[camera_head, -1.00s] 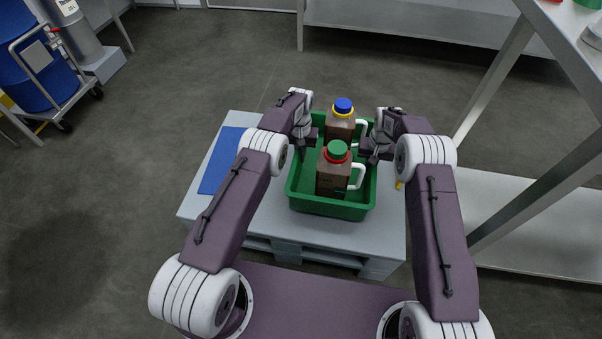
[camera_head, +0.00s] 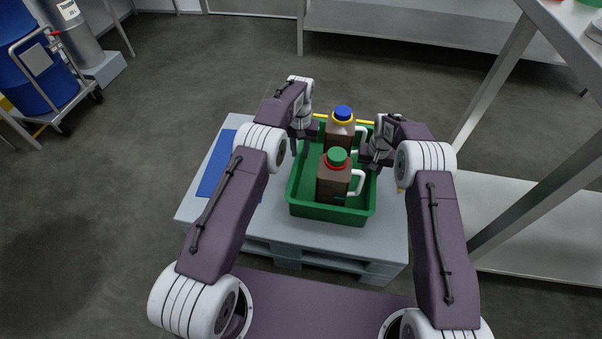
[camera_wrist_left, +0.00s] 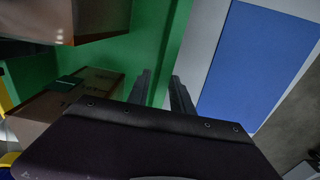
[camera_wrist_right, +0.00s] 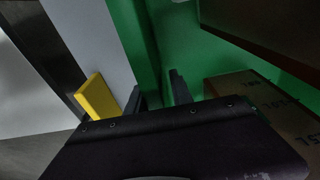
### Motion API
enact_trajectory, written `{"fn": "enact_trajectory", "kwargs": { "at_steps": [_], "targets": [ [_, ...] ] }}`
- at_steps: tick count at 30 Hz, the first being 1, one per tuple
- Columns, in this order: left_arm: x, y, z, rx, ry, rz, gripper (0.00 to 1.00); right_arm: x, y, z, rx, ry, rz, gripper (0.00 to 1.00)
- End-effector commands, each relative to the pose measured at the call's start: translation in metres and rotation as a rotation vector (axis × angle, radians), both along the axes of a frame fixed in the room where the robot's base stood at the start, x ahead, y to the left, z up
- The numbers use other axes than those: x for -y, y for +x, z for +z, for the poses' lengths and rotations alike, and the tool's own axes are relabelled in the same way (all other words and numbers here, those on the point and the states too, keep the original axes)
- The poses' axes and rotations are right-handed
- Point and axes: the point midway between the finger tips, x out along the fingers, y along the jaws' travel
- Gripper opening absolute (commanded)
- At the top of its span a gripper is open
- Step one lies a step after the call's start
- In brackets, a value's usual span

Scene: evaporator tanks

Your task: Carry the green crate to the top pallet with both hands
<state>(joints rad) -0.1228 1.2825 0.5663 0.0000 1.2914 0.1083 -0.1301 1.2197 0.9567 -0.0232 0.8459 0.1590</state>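The green crate (camera_head: 327,213) sits on the light grey pallet (camera_head: 232,225) in the head view. In it stand a brown jug with a green cap (camera_head: 332,182) and one with a blue cap (camera_head: 341,131). My left gripper (camera_head: 294,143) is at the crate's left wall; my right gripper (camera_head: 368,160) is at its right wall. In the left wrist view the parted fingers (camera_wrist_left: 161,88) straddle the green wall. In the right wrist view the parted fingers (camera_wrist_right: 157,90) also have green wall between them. Both look open; contact with the wall is hard to see.
A blue panel (camera_head: 217,165) lies on the pallet left of the crate. A yellow bar (camera_head: 364,122) shows behind the crate, and a yellow piece (camera_wrist_right: 98,96) beside it. A metal rack (camera_head: 540,215) stands close on the right. Floor on the left is clear up to a barrel cart (camera_head: 50,75).

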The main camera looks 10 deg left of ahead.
Motion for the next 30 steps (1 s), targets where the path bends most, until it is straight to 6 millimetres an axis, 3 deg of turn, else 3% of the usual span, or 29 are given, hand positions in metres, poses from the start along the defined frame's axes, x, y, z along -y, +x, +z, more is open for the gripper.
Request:
{"fn": "enact_trajectory", "kwargs": {
  "at_steps": [6, 10, 16, 30],
  "targets": [
    [0.000, 0.001, 0.046, 0.003, 0.000, 0.000, 0.27, 0.000, 0.000, 0.000, 0.000, 0.000, 0.000, 0.27],
    [0.000, 0.000, 0.058, 0.000, 0.000, 0.000, 0.27, 0.000, 0.000, 0.000, 0.000, 0.000, 0.000, 0.27],
    [0.000, 0.000, 0.061, -0.002, 0.000, 0.000, 0.27, 0.000, 0.000, 0.004, 0.001, 0.000, 0.000, 0.27],
    [0.000, 0.000, 0.060, -0.002, 0.000, 0.000, 0.27, 0.000, -0.012, 0.106, 0.003, 0.001, 0.000, 0.27]
  ]
}}
